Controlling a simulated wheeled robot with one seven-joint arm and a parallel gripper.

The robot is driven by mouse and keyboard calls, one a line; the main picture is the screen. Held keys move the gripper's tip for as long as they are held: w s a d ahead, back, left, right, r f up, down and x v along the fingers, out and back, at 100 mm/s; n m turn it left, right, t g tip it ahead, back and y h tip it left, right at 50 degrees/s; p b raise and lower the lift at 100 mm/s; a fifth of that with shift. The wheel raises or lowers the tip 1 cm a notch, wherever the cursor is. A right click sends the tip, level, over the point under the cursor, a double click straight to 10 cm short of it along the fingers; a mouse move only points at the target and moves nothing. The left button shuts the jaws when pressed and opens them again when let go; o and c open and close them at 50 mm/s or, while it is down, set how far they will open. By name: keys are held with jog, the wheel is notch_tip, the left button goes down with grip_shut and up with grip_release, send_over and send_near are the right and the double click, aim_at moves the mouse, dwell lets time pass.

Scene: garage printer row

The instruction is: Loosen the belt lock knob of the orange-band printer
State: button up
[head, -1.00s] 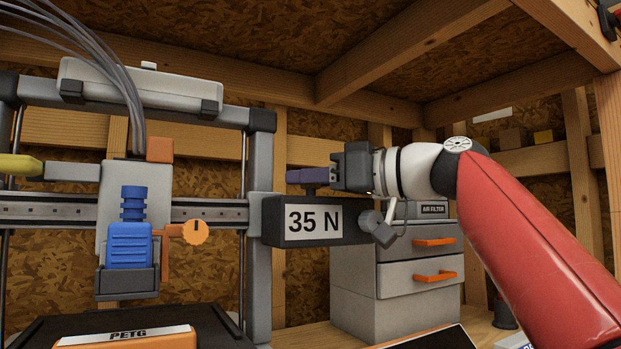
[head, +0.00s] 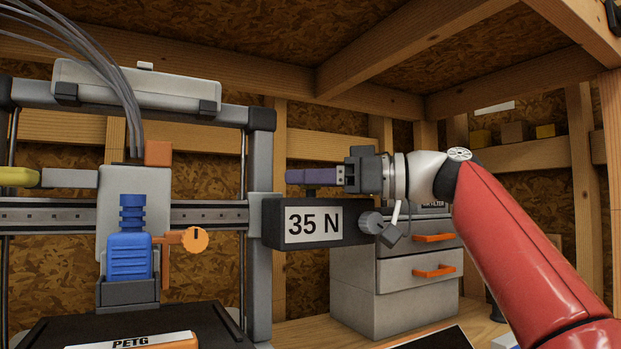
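The grey-framed printer (head: 260,160) fills the left half of the head view. It carries orange parts; I cannot make out an orange band. A dark box (head: 269,222) labelled "35 N" sticks out from its right upright. A purple bar-shaped piece (head: 316,176), apparently the belt lock knob, sits above a short dark stem on this box. My gripper (head: 346,170) comes from the right, level with the purple piece and meeting its right end in the picture. The fingertips are not distinct, so I cannot tell whether they hold it. A grey round knob (head: 371,222) is on the box's right end.
A grey drawer cabinet (head: 362,294) with orange handles stands behind, below my arm. The printer's blue tool head (head: 129,256) and orange disc (head: 195,240) are at left. Wooden beams (head: 380,95) run overhead. Open space lies between the box and the cabinet.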

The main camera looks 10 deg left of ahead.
jog(key=d, duration=0.8)
jog(key=shift+s+b, duration=0.25)
jog(key=shift+b, duration=0.15)
jog(key=shift+a, duration=0.1)
